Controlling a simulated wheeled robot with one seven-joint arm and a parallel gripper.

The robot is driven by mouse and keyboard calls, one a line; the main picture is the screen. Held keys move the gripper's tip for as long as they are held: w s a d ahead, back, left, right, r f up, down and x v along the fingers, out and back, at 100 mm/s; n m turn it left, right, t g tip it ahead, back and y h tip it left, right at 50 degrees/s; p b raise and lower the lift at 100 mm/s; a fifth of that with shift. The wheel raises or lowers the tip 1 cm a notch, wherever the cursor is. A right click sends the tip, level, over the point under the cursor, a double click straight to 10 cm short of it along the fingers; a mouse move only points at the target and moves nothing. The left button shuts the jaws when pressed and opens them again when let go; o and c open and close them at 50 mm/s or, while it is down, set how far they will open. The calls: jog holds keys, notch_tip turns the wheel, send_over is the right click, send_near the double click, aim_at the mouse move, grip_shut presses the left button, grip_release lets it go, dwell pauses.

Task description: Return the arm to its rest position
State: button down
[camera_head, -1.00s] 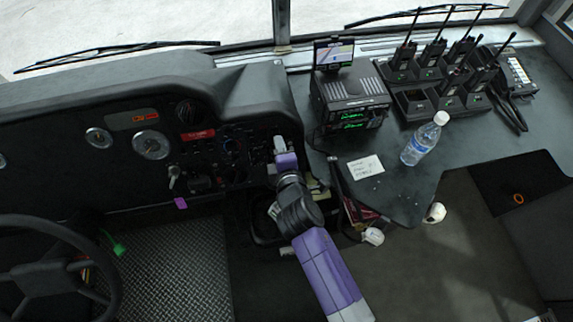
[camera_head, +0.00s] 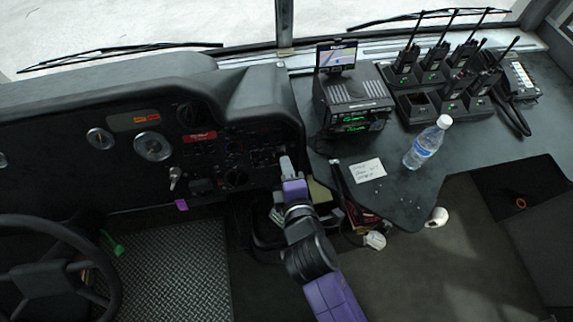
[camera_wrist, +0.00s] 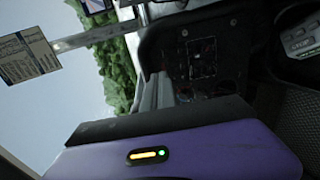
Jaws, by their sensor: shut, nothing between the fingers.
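My gripper (camera_head: 287,165) is in the head view, in front of the right end of the dashboard, at the end of my purple and dark arm. The jaws are shut with nothing between them. In the wrist view the shut fingers (camera_wrist: 157,92) point toward the dark instrument panel (camera_wrist: 205,60). The arm reaches up from the bottom of the head view and is bent. It hides part of the storage space between the dashboard and the side counter.
The side counter (camera_head: 400,205) lies right of my gripper, with a water bottle (camera_head: 425,145), a paper note (camera_head: 367,170), a radio stack (camera_head: 352,100) and several handheld radios in chargers (camera_head: 440,100). The steering wheel (camera_head: 50,228) is at lower left. Open floor (camera_head: 430,275) lies at lower right.

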dwell(0.4)
notch_tip(320, 180, up, 5)
jog(key=a+m+t+y, duration=0.1)
jog(key=a+m+y, duration=0.1)
jog(key=m, duration=0.1)
jog(key=s+d+r+m+h+b, duration=0.1)
jog(key=s+d+r+m+h, duration=0.1)
jog(key=s+d+m, duration=0.7)
jog(key=s+d+r+m+h+b, duration=0.1)
jog(key=s+d+m+h, duration=0.3)
jog(key=s+d+m, duration=0.5)
jog(key=s+d, duration=0.3)
jog(key=s, duration=0.4)
jog(key=s+d+b, duration=0.1)
jog(key=s+d, duration=0.3)
jog(key=s, duration=0.2)
jog(key=shift+s+r, duration=0.35)
jog(key=shift+s, duration=0.05)
